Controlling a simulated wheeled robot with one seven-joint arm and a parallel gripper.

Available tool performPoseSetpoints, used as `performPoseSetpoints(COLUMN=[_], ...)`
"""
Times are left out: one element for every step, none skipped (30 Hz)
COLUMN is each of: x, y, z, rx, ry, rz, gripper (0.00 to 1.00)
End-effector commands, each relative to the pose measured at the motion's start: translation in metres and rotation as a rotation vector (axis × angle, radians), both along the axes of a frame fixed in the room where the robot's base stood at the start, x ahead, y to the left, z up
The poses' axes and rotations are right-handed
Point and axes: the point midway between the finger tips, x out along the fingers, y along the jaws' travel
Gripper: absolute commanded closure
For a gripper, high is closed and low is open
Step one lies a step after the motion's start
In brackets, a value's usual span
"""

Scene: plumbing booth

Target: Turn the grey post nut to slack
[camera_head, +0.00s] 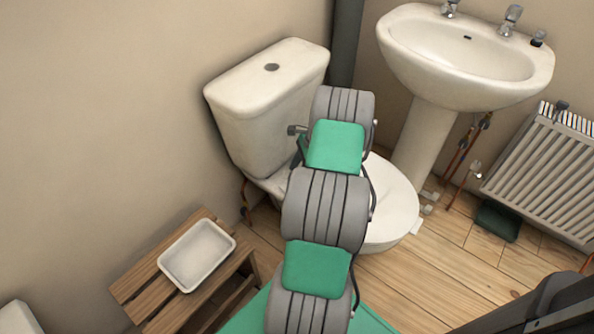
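I cannot pick out the grey post nut for certain in this view. My arm, with grey ribbed links and green pads, rises through the middle of the picture and covers part of the toilet. My gripper does not show; the far end of the arm is in front of the toilet cistern (262,95). A small dark grey fitting (297,130) shows at the cistern's front, just left of the arm. I cannot tell whether it is a flush lever or a part of my arm.
A white basin (460,60) on a pedestal stands at the upper right, with taps on its back edge. A radiator (545,175) is at the right, with a dark green box (497,221) below. A wooden bench (150,290) bears a white tray (165,265).

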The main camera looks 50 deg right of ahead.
Motion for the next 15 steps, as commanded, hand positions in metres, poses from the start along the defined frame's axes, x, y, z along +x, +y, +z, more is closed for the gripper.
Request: performPoseSetpoints(x=[0.000,0.000,0.000,0.000,0.000,0.000,0.000,0.000,-0.001,-0.002,-0.003,-0.004,-0.005,-0.006,-0.008], y=[0.000,0.000,0.000,0.000,0.000,0.000,-0.001,-0.001,-0.002,-0.004,-0.005,-0.007,-0.009,-0.011,-0.014], z=[0.000,0.000,0.000,0.000,0.000,0.001,0.002,0.003,0.007,0.010,0.014,0.021,0.026,0.032,0.041], rx=[0.000,0.000,0.000,0.000,0.000,-0.001,-0.001,-0.001,-0.002,-0.002,-0.002,-0.003,-0.003,-0.003,-0.002], ry=[0.000,0.000,0.000,0.000,0.000,-0.001,-0.001,-0.001,-0.001,-0.001,-0.001,-0.001,-0.001,-0.002,-0.001], rz=[0.000,0.000,0.000,0.000,0.000,0.000,0.000,0.000,-0.002,-0.002,-0.002,-0.002,-0.002,-0.002,-0.002], gripper=[0.55,0.55,0.55,0.55,0.55,0.55,0.55,0.55,0.55,0.55,0.55,0.55,0.55,0.55,0.55])
